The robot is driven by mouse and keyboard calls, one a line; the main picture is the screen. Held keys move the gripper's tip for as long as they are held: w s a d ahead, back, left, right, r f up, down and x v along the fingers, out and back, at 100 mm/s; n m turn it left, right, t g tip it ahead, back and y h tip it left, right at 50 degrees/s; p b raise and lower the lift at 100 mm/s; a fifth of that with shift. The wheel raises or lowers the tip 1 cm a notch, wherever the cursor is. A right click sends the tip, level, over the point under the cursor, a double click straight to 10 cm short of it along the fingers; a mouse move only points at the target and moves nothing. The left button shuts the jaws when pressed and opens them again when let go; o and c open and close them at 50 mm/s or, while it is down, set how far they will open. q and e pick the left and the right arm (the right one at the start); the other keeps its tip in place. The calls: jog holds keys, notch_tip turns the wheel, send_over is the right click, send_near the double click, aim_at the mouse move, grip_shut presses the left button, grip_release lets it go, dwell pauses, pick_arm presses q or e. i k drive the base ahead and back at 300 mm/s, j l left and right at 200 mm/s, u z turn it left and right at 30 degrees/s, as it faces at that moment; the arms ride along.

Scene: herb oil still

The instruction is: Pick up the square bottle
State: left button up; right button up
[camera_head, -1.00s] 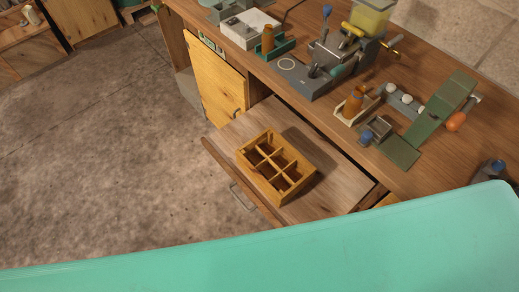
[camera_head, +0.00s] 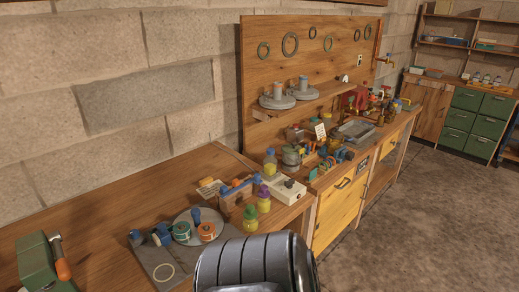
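Several small bottles stand on the wooden bench (camera_head: 110,259). A bottle with yellow liquid and a blue cap (camera_head: 270,163) stands at the back, beside a white box. A yellow bottle with a purple cap (camera_head: 264,200) and a yellow-green bottle with a green cap (camera_head: 250,219) stand nearer the front edge. They are too small for me to tell surely which one is square. Neither of my grippers is in view.
A round grey plate (camera_head: 222,231) bears orange and green tins. A green box (camera_head: 42,262) with an orange-handled tool is at the left. A white box (camera_head: 287,190) stands behind the bottles. A dark ribbed form at the bottom centre hides part of the bench front.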

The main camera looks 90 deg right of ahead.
aim_at(270, 162)
jog(key=z, duration=0.5)
jog(key=j+z, duration=0.1)
jog(key=z, duration=0.85)
jog(key=j+z, duration=0.1)
jog(key=z, duration=0.85)
jog(key=k+z, duration=0.1)
jog(key=z, duration=0.4)
jog(key=i+l+u, duration=0.15)
jog(key=l, duration=0.25)
jog(key=i+l+u, duration=0.15)
jog(key=l, duration=0.25)
jog(key=i+l+u, duration=0.1)
jog(key=l, duration=0.35)
jog(key=i+l+u, duration=0.15)
jog(key=l, duration=0.25)
